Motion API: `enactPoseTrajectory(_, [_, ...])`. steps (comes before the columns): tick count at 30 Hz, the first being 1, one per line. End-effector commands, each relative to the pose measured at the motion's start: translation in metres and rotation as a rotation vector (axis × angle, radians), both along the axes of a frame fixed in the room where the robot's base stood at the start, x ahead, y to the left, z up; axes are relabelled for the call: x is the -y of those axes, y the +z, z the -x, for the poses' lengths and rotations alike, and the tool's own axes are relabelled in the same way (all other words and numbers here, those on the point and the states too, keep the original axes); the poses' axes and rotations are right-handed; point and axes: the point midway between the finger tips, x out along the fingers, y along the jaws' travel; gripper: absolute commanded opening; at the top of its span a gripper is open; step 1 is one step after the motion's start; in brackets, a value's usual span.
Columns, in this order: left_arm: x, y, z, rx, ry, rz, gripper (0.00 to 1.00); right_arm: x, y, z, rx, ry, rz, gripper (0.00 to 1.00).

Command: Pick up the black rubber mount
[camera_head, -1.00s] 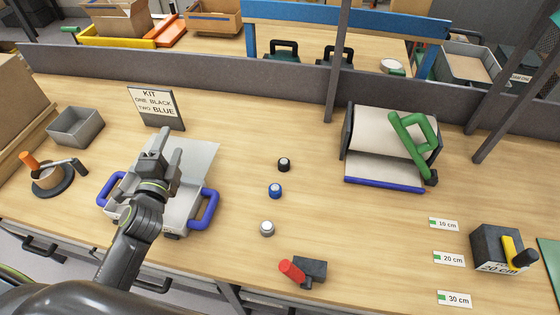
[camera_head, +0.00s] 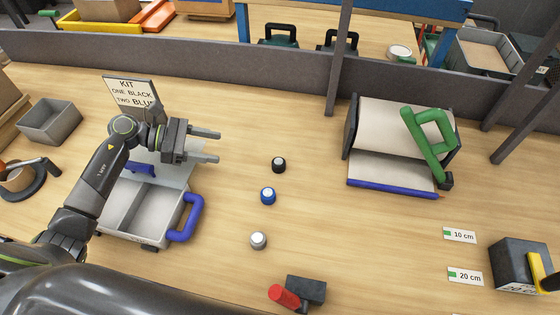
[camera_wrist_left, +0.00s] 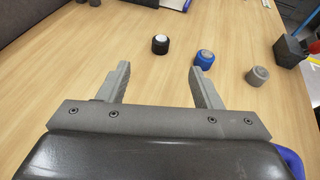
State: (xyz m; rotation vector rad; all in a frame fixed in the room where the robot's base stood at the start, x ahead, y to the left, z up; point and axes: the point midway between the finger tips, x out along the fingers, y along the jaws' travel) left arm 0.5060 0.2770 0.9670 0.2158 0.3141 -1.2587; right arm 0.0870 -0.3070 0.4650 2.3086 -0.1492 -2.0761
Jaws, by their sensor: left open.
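The black rubber mount (camera_head: 279,165) is a short black cylinder with a pale top, standing upright on the wooden table in the head view. It also shows in the left wrist view (camera_wrist_left: 160,45), beyond and between my open fingers. My left gripper (camera_head: 213,146) is open and empty, its fingers pointing right toward the black mount, with a clear gap between. A blue mount (camera_head: 267,196) stands just below the black one, and a grey mount (camera_head: 258,240) below that. My right gripper is not in view.
A grey tray with blue handles (camera_head: 187,222) sits under my left arm, with a kit sign (camera_head: 131,92) behind it. A red-handled tool (camera_head: 287,296) lies at the front. A paper stand with a green handle (camera_head: 428,145) is to the right. Table around the mounts is clear.

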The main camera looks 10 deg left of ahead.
Motion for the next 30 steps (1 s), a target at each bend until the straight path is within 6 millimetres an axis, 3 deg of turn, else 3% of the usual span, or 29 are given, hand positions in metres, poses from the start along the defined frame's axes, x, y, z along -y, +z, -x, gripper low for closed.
enactPoseTrajectory(5, [0.002, -0.007, 0.001, 0.001, -0.040, -0.038, 0.59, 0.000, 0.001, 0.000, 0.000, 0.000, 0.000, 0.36])
enactPoseTrajectory(21, [0.087, -0.042, -0.021, -0.001, -0.040, -0.035, 0.59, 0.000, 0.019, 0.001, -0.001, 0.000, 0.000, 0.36])
enactPoseTrajectory(30, [0.109, -0.053, -0.028, -0.001, -0.038, -0.037, 0.59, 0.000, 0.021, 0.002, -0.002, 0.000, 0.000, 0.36])
